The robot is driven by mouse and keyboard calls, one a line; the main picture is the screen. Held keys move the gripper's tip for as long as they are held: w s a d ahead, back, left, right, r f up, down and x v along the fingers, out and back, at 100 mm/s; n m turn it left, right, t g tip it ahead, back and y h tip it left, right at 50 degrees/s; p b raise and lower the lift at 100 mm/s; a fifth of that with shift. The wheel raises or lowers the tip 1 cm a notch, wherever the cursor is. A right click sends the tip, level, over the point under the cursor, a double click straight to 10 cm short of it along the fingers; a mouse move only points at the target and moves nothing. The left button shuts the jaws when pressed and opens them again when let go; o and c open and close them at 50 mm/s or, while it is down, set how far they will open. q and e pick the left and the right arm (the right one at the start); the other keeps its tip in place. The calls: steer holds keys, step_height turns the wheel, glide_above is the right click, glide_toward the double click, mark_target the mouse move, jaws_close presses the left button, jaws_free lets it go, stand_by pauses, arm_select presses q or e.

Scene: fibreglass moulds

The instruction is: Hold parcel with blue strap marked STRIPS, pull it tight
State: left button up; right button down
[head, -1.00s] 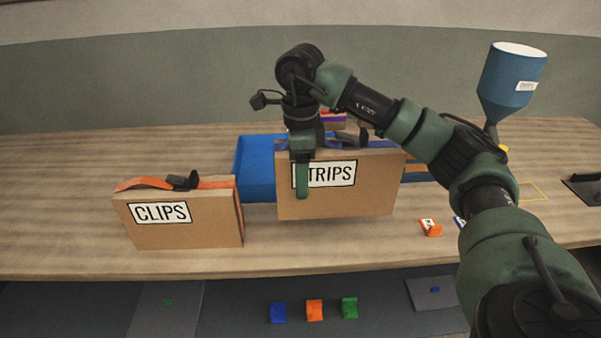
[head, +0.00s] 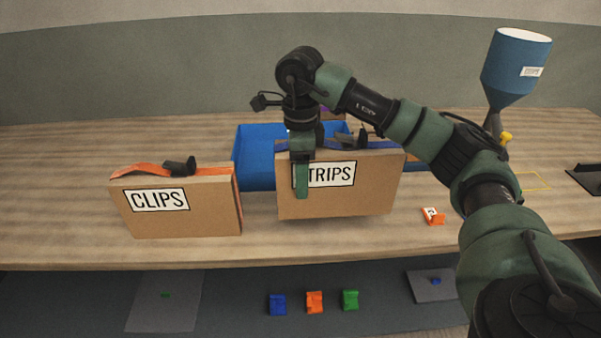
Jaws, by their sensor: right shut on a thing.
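The parcel marked STRIPS (head: 370,199) is a brown box standing upright near the middle of the table. Its first letter is hidden behind my finger. A blue strap (head: 380,146) with a black buckle (head: 361,138) runs over its top. My right gripper (head: 301,180) points down over the parcel's left part, shut on it, with one green finger on the front face. The other finger is hidden behind. I cannot tell whether the parcel's underside touches the table. My left gripper is out of view.
A parcel marked CLIPS (head: 185,222) with an orange strap stands at left. A blue bin (head: 252,160) lies behind STRIPS. A blue funnel (head: 513,75) stands at back right. An orange clip (head: 433,216) lies right of STRIPS. The table's front left is clear.

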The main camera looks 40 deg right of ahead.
steer(key=shift+f+b, duration=1.6)
steer(key=shift+f, duration=0.9)
steer(key=shift+s+a+f, duration=0.1)
steer(key=shift+a+f, duration=0.05)
steer(key=shift+f, duration=0.05)
steer(key=shift+c, duration=1.2)
jaws_free()
steer(key=shift+r, duration=0.15)
steer(key=shift+r, duration=0.25)
step_height(320, 180, up, 11)
steer(key=shift+r, duration=0.15)
